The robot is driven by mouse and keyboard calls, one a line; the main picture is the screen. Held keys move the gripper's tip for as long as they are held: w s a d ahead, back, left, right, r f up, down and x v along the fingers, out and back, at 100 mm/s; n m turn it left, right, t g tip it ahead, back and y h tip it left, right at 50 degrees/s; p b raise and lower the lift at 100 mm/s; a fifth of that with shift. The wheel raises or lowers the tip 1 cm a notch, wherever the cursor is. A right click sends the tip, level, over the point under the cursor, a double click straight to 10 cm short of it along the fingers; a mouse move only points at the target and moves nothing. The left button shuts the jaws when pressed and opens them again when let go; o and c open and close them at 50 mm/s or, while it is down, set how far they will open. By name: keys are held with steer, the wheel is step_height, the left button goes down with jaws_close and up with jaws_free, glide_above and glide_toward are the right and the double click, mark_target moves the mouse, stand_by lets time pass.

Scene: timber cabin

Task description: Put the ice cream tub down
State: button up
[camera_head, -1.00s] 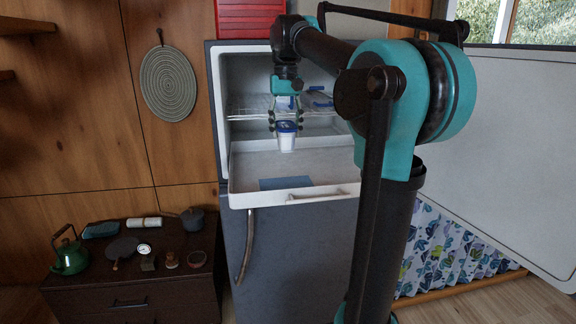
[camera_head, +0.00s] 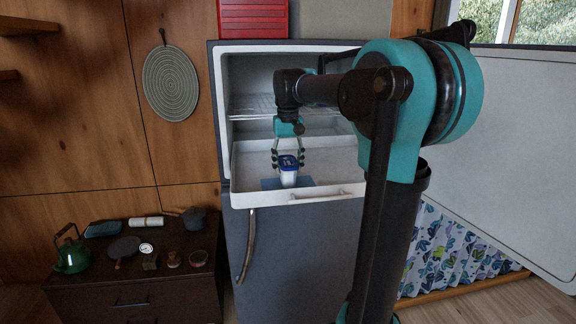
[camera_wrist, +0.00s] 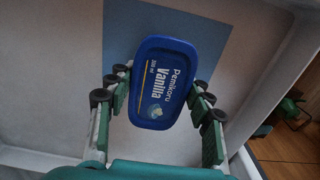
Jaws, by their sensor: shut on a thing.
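The ice cream tub (camera_head: 289,177) is white with a blue lid. Its lid reads "Pemikoru Vanilla" in the wrist view (camera_wrist: 162,85). My gripper (camera_head: 288,160) points down and is shut on the tub, with fingers on both sides of it; it also shows in the wrist view (camera_wrist: 158,100). The tub is upright, low inside the pulled-out white freezer drawer (camera_head: 250,200), over a blue patch (camera_head: 270,184) on its floor. The patch shows beside the tub in the wrist view (camera_wrist: 120,40). I cannot tell whether the tub's base touches the floor.
The open fridge door (camera_head: 500,150) stands at the right. A wire shelf (camera_head: 250,104) is behind my gripper. The drawer's front wall and handle (camera_head: 315,194) are close to the tub. A low dark cabinet (camera_head: 135,270) with several items, including a green kettle (camera_head: 71,252), stands at the left.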

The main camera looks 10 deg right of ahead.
mark_target(288, 162)
steer(key=shift+f, duration=0.1)
steer(key=o, duration=1.3)
step_height(288, 162, up, 12)
